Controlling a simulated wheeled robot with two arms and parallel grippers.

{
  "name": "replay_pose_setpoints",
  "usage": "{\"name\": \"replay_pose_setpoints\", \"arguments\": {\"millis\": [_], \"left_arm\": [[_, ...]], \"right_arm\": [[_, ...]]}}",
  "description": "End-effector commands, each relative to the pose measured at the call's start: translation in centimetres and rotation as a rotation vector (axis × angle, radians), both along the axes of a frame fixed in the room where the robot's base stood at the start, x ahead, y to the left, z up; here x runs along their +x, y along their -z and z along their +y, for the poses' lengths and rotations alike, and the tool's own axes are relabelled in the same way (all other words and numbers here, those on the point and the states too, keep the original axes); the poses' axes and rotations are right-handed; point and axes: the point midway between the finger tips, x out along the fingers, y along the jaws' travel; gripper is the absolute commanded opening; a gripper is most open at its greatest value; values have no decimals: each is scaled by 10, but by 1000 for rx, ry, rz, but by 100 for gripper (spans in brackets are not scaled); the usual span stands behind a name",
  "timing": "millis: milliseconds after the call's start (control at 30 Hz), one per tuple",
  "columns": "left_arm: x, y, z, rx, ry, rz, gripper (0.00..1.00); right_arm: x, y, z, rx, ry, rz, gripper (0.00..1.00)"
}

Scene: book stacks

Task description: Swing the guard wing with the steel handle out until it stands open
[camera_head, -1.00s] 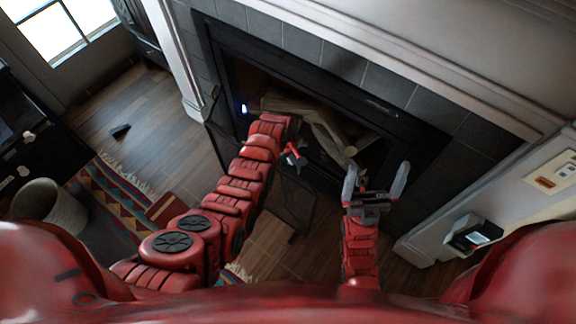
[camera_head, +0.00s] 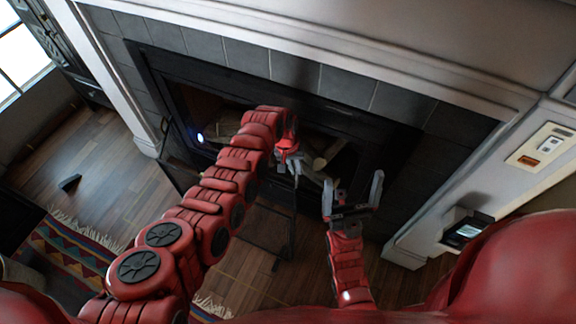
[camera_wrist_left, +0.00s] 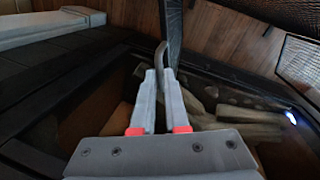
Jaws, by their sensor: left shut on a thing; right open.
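My left gripper (camera_head: 292,165) is shut on the steel handle (camera_wrist_left: 161,52), a small grey loop between its fingertips in the left wrist view. The handle sits on the edge of a dark mesh guard wing (camera_wrist_left: 173,22), seen nearly edge-on there. In the head view this wing (camera_head: 264,228) stands upright in front of the fireplace, below my left gripper, partly hidden by my left arm. A second mesh panel (camera_wrist_left: 301,64) shows at the right of the wrist view. My right gripper (camera_head: 352,190) is open and empty, right of the wing and in front of the hearth.
The dark fireplace opening holds pale logs (camera_head: 322,160) and a small bright light (camera_head: 200,137). A wall ledge with a small device (camera_head: 467,230) is at the right.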

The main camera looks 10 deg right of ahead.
Motion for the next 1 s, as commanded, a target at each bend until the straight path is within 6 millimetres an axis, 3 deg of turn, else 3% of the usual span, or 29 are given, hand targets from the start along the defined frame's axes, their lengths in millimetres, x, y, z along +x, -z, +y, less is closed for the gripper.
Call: {"name": "replay_pose_setpoints", "arguments": {"millis": [100,500,1000], "left_arm": [[-3,8,-15,0,109,-4,0],[-26,7,-59,-1,476,-4,0],[-55,3,-84,-1,756,1,0]], "right_arm": [[0,25,0,0,0,1,100],[0,78,0,0,0,0,100],[0,104,0,0,0,0,100]]}}
